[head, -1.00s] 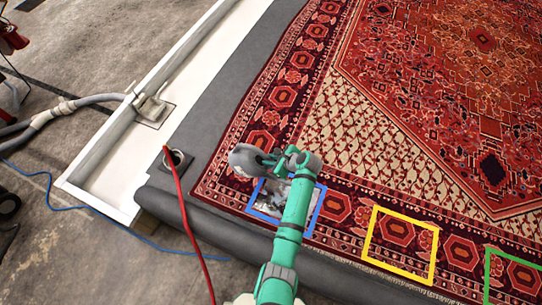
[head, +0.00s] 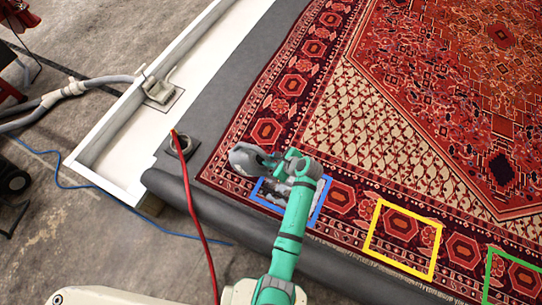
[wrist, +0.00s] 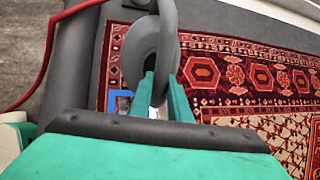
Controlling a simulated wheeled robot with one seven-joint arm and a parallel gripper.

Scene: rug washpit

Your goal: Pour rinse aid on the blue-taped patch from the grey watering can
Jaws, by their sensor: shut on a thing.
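The grey watering can (head: 243,157) is held over the rug, beside the upper left of the blue-taped patch (head: 262,201) in the head view. My gripper (head: 272,161) is shut on it. In the wrist view the can (wrist: 140,48) fills the upper middle, with the green fingers (wrist: 162,88) against it. Pale grey-white material shows inside the blue tape, partly hidden by my arm. I cannot tell whether liquid is leaving the can. A bit of blue tape (wrist: 114,100) shows left of the fingers in the wrist view.
The patterned rug (head: 365,130) has yellow-taped (head: 372,228) and green-taped (head: 488,270) patches to the right. A red hose (head: 196,215) rises near the dark mat's corner. A white trough (head: 110,150) with a grey hose (head: 100,82) lies left. A blue cable (head: 75,186) crosses the floor.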

